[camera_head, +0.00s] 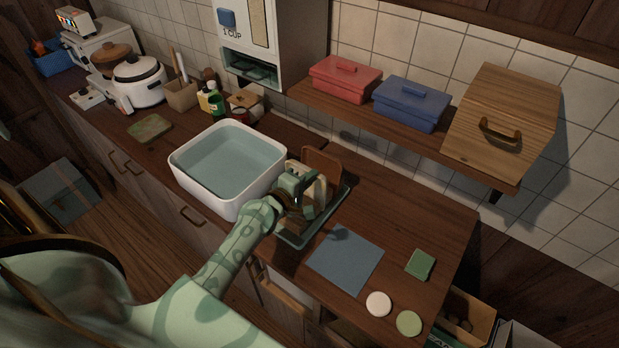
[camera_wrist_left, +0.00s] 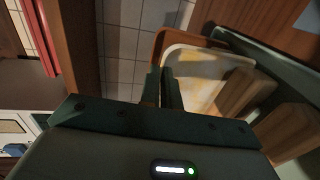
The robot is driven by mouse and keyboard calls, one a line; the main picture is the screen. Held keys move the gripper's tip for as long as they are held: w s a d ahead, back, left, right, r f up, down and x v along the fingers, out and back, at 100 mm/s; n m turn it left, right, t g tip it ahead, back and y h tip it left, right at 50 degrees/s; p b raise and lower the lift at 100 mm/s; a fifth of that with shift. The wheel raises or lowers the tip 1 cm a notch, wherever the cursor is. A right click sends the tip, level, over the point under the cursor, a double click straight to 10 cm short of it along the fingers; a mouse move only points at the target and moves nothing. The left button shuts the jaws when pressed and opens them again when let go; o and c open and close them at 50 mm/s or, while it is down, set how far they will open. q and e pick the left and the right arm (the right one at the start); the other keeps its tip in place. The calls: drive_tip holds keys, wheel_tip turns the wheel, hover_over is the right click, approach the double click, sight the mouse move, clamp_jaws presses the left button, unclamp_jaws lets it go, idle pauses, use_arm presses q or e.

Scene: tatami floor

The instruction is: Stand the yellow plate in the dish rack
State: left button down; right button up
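The green dish rack (camera_head: 296,243) stands on the counter just right of the white basin. My left gripper (camera_head: 304,188) is at the rack, among upright pieces in it. In the left wrist view, a pale yellowish plate (camera_wrist_left: 205,78) stands upright in front of a brown board. The left gripper's two dark fingers (camera_wrist_left: 161,88) are close together at the plate's left edge. I cannot tell whether the plate's edge is between them. In the head view my gripper hides much of the plate. My right gripper is not in view.
The white basin (camera_head: 180,173) of water is left of the rack. A brown board (camera_head: 323,161) stands at the rack's back. A blue cloth (camera_head: 345,260), green sponge (camera_head: 420,264) and two round discs lie to the right. A shelf with red and blue boxes overhangs behind.

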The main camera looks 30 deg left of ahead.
use_arm(q)
drive_tip(key=shift+f, duration=0.2)
drive_tip(key=c, duration=1.6)
unclamp_jaws()
drive_tip(key=shift+o, duration=0.2)
drive_tip(key=shift+s, duration=0.5)
drive_tip(key=b+v, duration=0.1)
drive_tip(key=v, duration=1.4)
drive_tip(key=shift+s+r, duration=0.15)
drive_tip(key=shift+r, duration=0.05)
